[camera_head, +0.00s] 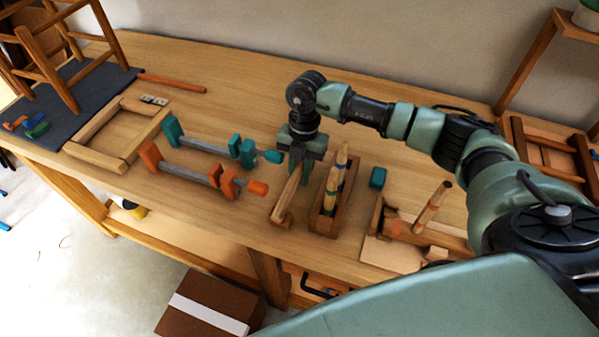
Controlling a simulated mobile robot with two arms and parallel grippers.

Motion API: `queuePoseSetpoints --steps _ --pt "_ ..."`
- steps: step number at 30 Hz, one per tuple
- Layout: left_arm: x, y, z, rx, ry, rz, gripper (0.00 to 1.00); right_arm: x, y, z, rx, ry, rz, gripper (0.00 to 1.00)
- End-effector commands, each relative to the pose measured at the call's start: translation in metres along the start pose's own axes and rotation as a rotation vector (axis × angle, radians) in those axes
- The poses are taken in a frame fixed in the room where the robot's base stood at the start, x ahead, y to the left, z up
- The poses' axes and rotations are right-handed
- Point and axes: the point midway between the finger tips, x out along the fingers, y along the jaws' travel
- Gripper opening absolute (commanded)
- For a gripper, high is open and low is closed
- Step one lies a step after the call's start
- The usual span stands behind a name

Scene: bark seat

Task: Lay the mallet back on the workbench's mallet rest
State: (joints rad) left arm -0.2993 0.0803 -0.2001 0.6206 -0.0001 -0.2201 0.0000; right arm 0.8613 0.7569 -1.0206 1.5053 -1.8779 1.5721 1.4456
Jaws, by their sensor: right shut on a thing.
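My right gripper (298,170) points down over the middle of the workbench (225,90), left of the tool box. It is shut on a slim light-wood piece (288,193), which seems to be the mallet's handle. This piece slants from the fingers toward the bench's front edge. A low wooden part (283,219) lies at its near end; I cannot tell whether it is the mallet's head or the mallet rest. The fingers and the small size hide whether the piece touches the bench. My left gripper is not in view.
A wooden box (322,222) with upright handled tools stands just right of the gripper. Orange (200,172) and teal (205,140) clamps lie left. A wooden frame (95,155) lies farther left. A striped handle (432,207) rises at right. Bare bench lies behind the clamps.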

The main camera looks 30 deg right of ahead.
Motion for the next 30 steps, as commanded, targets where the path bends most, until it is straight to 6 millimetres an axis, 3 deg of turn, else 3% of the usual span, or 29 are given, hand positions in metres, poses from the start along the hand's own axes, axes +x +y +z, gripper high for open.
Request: queuePoseSetpoints --steps 8,9,11,22,30 --pt "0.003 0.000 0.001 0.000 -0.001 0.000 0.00 0.004 0.001 0.001 -0.001 0.000 0.002 0.00" --pt "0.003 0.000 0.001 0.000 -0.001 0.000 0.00 0.003 0.001 0.001 -0.001 -0.001 0.002 0.28" --pt "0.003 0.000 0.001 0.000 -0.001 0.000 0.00 0.003 0.001 0.001 -0.001 0.000 0.002 0.45" --pt "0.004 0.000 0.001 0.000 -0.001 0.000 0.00 0.002 0.000 0.001 0.000 0.000 -0.001 0.46" --pt "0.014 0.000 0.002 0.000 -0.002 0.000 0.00 -0.038 0.001 0.002 -0.001 -0.003 0.003 0.46"
